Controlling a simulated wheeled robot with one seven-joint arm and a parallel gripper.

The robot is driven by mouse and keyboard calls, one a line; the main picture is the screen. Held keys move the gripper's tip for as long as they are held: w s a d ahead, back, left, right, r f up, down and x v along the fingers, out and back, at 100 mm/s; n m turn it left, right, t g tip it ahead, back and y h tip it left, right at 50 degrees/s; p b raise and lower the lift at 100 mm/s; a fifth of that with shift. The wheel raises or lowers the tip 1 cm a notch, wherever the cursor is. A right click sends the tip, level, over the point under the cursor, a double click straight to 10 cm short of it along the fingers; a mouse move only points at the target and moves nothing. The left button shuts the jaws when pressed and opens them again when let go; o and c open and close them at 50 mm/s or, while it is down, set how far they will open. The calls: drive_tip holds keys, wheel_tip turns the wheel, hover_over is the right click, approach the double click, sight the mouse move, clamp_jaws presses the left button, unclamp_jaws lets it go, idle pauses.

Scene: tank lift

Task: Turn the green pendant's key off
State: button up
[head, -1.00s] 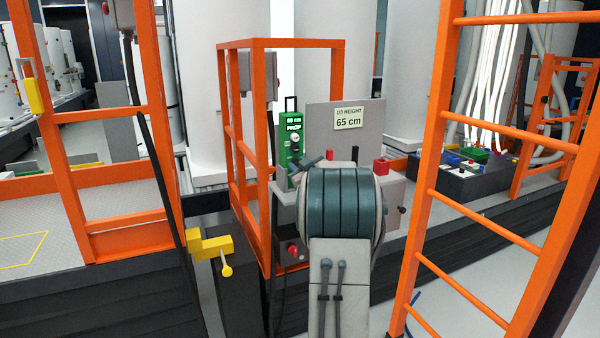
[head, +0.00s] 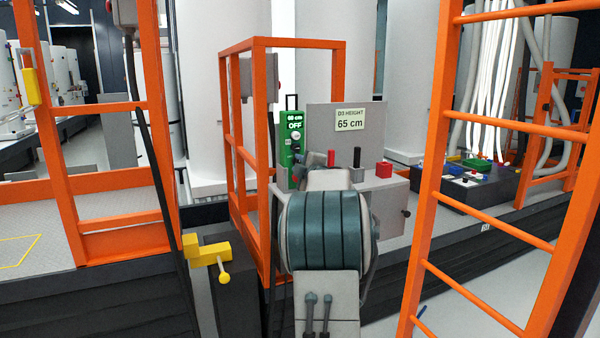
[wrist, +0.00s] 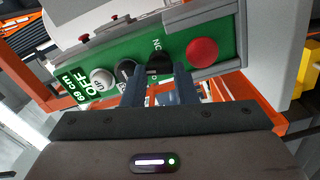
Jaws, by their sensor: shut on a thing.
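The green pendant (head: 291,150) hangs upright beside the grey panel in the head view, its display reading OFF. In the wrist view the pendant (wrist: 222,28) fills the top, with its OFF display, a white knob (wrist: 102,77), a dark knob (wrist: 125,70), a black key (wrist: 158,62) near an ON mark and a red button (wrist: 202,52). My gripper (wrist: 162,84) is shut on the black key, with its fingers against the pendant face. They partly hide the key, so its exact angle is unclear. In the head view my arm largely hides the gripper.
An orange frame (head: 232,130) stands just left of the pendant. An orange ladder (head: 425,190) stands near on the right.

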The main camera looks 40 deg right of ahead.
drive_tip(key=shift+f+n+b, duration=0.15)
drive_tip(key=shift+n+b, duration=0.6)
drive_tip(key=shift+n, duration=0.55)
